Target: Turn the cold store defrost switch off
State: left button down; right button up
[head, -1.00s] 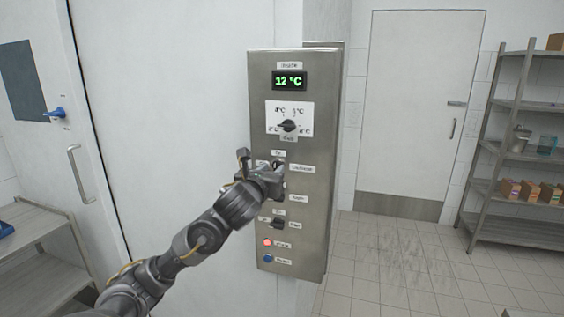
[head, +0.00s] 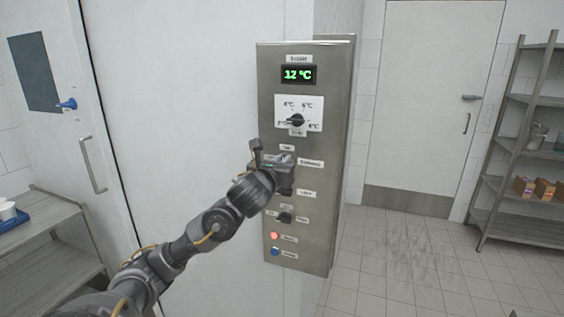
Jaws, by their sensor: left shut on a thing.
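The steel control panel (head: 338,230) stands on the wall at the centre of the head view. My left gripper (head: 279,170) is at the panel, just below the temperature dial, shut on the defrost switch. The jaws hide the switch knob, so its angle cannot be told. The small label (head: 311,163) beside it is too blurred to read surely. My right gripper is not in view.
The green display (head: 298,75) reads 12 °C above the temperature dial (head: 297,120). Lower down are another black switch (head: 285,217), a lit red lamp (head: 274,236) and a blue button (head: 275,252). Shelves (head: 520,150) stand at the right; the floor between is clear.

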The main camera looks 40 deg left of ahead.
pick_arm(q)
jog(key=shift+n, duration=0.3)
jog(key=shift+s+a+f+n, duration=0.1)
jog(key=shift+a+f+n, duration=0.1)
jog(key=shift+n, duration=2.7)
jog(key=shift+a+f+n, duration=0.15)
jog(key=shift+f+n, duration=0.1)
jog(key=shift+n, duration=2.65)
jog(key=shift+s+a+f+n, duration=0.1)
jog(key=shift+a+f+n, duration=0.1)
jog(key=shift+n, duration=2.7)
jog(key=c, duration=1.5)
grip_release()
jog(key=shift+b, duration=0.3)
